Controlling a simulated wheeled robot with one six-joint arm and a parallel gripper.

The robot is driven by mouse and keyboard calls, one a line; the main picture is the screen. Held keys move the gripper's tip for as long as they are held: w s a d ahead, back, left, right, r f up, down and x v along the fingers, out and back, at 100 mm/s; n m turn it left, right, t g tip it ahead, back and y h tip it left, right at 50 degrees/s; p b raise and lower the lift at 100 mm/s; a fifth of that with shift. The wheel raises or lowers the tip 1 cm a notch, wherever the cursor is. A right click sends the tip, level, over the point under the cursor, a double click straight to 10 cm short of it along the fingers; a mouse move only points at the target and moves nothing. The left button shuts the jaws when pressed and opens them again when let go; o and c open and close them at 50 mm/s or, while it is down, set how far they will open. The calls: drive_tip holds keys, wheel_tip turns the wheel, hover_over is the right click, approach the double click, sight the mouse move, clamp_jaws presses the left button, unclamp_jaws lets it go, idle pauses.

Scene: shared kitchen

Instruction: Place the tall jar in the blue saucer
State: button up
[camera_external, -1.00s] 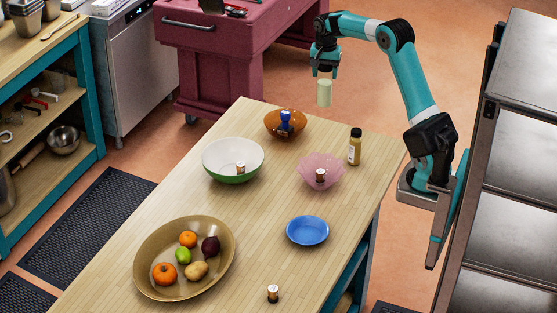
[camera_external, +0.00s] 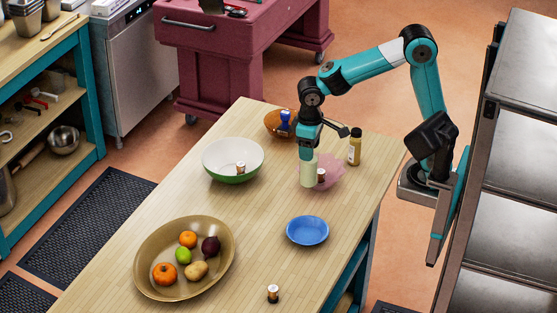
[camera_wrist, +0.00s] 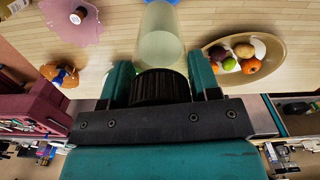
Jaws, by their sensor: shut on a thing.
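My gripper (camera_external: 311,153) is shut on a tall pale-green jar (camera_external: 308,173) with a dark ribbed lid. The jar hangs below the fingers, in front of the pink bowl's left part in the external view. In the wrist view the jar (camera_wrist: 160,45) sits between the two teal fingers (camera_wrist: 160,88), with its lid at the palm side. The blue saucer (camera_external: 307,231) lies empty on the table, nearer the camera than the jar. In the wrist view only a sliver of blue shows beyond the jar at the top edge.
The pink bowl (camera_external: 334,181) holds a small dark-topped jar. A yellow bottle (camera_external: 354,148), an orange bowl (camera_external: 274,121) with a blue item, and a green-white bowl (camera_external: 232,153) stand around. A fruit bowl (camera_external: 150,277) is front left. Bare wood surrounds the saucer.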

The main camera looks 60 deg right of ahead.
wheel_tip(320, 180, down, 20)
drive_tip(key=p, duration=0.2)
drive_tip(key=shift+s+a+p, duration=0.2)
drive_tip(key=shift+s+p, duration=0.05)
drive_tip(key=shift+p, duration=0.15)
drive_tip(key=shift+f, duration=0.2)
drive_tip(key=o, duration=1.1)
drive_tip(key=shift+r, duration=0.15)
